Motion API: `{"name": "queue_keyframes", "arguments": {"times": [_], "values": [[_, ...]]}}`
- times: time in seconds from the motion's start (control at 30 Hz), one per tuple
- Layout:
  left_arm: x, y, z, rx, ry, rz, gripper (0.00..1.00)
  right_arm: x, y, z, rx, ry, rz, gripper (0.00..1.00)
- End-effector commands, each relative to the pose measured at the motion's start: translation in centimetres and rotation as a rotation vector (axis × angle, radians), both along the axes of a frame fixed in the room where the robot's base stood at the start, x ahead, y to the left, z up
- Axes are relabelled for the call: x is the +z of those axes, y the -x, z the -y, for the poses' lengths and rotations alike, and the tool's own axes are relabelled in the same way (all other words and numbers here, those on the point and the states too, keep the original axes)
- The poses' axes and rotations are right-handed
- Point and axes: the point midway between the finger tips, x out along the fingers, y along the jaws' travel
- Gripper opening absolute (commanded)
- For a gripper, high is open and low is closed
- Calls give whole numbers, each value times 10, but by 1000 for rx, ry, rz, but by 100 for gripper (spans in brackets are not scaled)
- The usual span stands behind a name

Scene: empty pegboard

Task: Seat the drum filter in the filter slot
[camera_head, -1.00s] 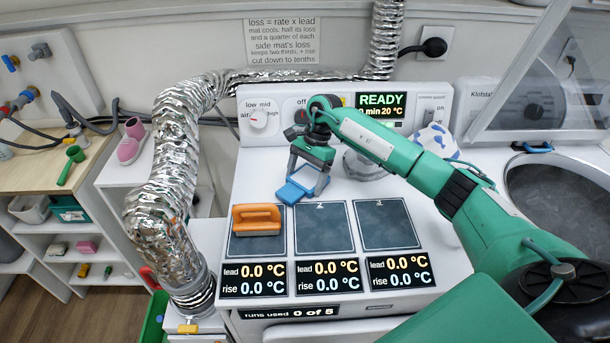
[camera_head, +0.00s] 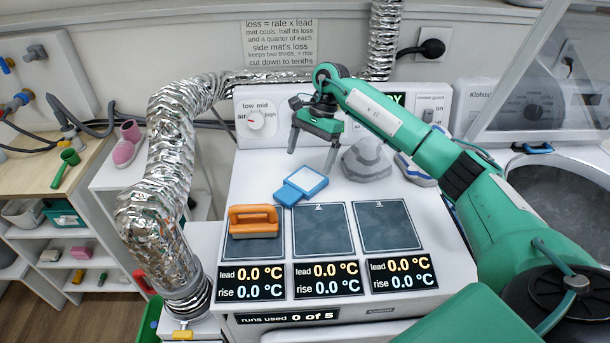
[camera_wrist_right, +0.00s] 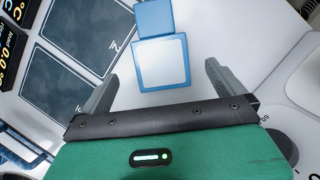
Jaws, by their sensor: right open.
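A blue-framed piece with a pale panel and a blue tab (camera_head: 304,183), which looks like the drum filter, lies flat on the white worktop behind the left and middle mats. It also shows in the right wrist view (camera_wrist_right: 161,64). My right gripper (camera_head: 310,162) is open and empty above and behind it. In the right wrist view my open fingers (camera_wrist_right: 161,80) lie to either side of the pale panel, apart from it. I cannot make out the filter slot in these views. My left gripper is not in view.
An orange handled block (camera_head: 254,221) stands on the left dark mat. The middle mat (camera_head: 322,230) and right mat (camera_head: 387,226) are bare. A grey lump (camera_head: 367,161) sits right of my gripper. A silver duct (camera_head: 160,205) borders the left side. A control panel (camera_head: 257,112) stands behind.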

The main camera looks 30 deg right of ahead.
Motion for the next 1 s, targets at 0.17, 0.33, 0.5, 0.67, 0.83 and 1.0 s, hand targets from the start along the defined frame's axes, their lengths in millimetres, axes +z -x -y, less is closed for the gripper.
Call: {"name": "queue_keyframes", "arguments": {"times": [0.17,0.33,0.5,0.67,0.83,1.0], "values": [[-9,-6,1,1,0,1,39,27,-4,11,-2,0,1,100],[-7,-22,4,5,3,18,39,41,-6,16,-1,1,-1,100],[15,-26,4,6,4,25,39,56,-3,7,5,69,9,100],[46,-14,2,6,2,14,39,68,4,-15,5,224,52,100],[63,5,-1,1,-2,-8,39,73,11,-32,2,339,109,100],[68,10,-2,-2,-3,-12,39,64,13,-37,-3,374,128,100]]}}
